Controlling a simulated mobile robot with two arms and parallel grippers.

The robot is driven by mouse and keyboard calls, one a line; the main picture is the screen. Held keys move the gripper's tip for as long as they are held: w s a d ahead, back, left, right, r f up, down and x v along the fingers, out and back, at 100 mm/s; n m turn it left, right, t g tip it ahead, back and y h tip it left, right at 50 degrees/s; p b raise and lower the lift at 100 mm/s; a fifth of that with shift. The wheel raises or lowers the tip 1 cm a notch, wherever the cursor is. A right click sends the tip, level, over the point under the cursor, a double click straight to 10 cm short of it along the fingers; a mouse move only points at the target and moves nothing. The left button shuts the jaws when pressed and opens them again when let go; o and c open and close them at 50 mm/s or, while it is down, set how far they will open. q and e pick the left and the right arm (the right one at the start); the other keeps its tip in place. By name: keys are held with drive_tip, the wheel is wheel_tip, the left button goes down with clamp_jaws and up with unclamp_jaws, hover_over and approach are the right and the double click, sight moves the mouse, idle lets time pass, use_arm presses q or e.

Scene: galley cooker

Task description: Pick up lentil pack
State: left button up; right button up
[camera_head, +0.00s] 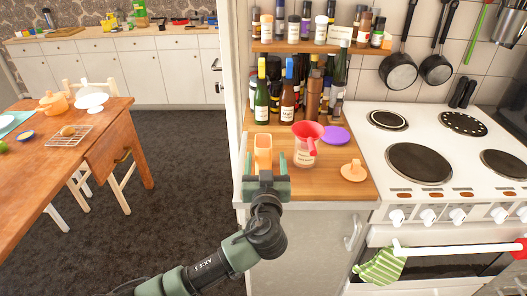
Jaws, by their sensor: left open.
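An orange upright item (263,143), which looks like the lentil pack, stands near the left edge of the wooden counter; I cannot read any label on it. My left gripper (266,178) is open at its near side. The gripper hides the item's lower part, and I cannot tell whether they touch. My right gripper is not in view.
Right of it stands a labelled clear jar (303,156) with a red funnel (307,133) in its top. A purple lid (336,135) and an orange knobbed lid (353,171) lie nearby. Bottles (262,104) crowd behind. The cooker (430,120) is at right.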

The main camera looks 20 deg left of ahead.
sight(264, 141)
use_arm(q)
drive_tip(key=w, duration=0.1)
drive_tip(key=w+a+p, duration=0.1)
drive_tip(key=shift+w+a+r, duration=0.1)
drive_tip(key=shift+w+r, duration=0.2)
drive_tip(key=p+x, duration=0.1)
drive_tip(key=x, duration=0.2)
drive_tip(key=shift+w+a+r+p, duration=0.15)
drive_tip(key=shift+w+a+p, duration=0.1)
drive_tip(key=shift+p, duration=0.1)
drive_tip(key=shift+w+a, duration=0.15)
drive_tip(key=shift+w, duration=0.35)
clamp_jaws()
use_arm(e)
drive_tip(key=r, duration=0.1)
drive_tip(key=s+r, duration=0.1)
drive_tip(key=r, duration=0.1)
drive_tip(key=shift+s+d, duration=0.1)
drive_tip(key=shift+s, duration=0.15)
